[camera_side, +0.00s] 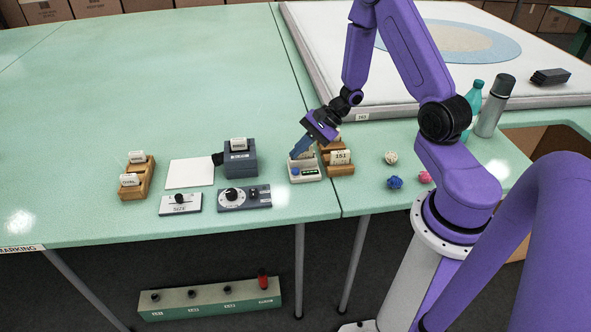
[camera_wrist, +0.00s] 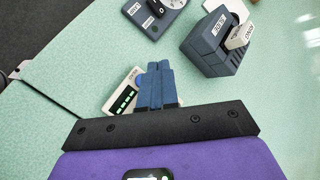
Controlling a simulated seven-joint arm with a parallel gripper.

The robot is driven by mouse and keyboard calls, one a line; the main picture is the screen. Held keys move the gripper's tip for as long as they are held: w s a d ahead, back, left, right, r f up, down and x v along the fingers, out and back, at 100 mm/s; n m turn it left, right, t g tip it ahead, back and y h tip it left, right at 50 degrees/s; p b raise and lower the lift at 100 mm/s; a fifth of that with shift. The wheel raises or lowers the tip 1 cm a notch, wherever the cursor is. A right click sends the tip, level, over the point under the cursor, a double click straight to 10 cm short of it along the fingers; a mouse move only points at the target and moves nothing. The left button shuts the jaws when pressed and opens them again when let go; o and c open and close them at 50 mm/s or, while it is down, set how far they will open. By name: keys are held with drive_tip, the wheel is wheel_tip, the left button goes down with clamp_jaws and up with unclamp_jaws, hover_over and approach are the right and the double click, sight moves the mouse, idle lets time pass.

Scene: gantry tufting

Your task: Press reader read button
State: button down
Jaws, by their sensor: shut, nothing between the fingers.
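The reader (camera_side: 305,174) is a small white box with a dark green-lit display on its front, on the green table near the seam. It also shows in the wrist view (camera_wrist: 113,108), partly covered by my fingers. My gripper (camera_side: 297,153) is shut and empty, with its blue fingers pointing down at the back part of the reader. In the wrist view the fingertips (camera_wrist: 159,66) lie side by side over the reader's edge.
A wooden holder with a white card (camera_side: 341,159) stands close right of the reader. A dark blue-grey device (camera_side: 239,160) and a dial panel (camera_side: 245,198) are to the left. Small coloured balls (camera_side: 395,182) lie to the right. The table's far left is clear.

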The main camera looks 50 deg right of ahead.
sight(299, 170)
drive_tip(key=shift+f, duration=1.45)
drive_tip(key=shift+f, duration=0.1)
idle(0.9)
drive_tip(key=shift+f, duration=0.3)
drive_tip(key=shift+f, duration=0.45)
idle(0.7)
idle(0.3)
drive_tip(key=shift+r, duration=0.85)
drive_tip(key=shift+r, duration=2.55)
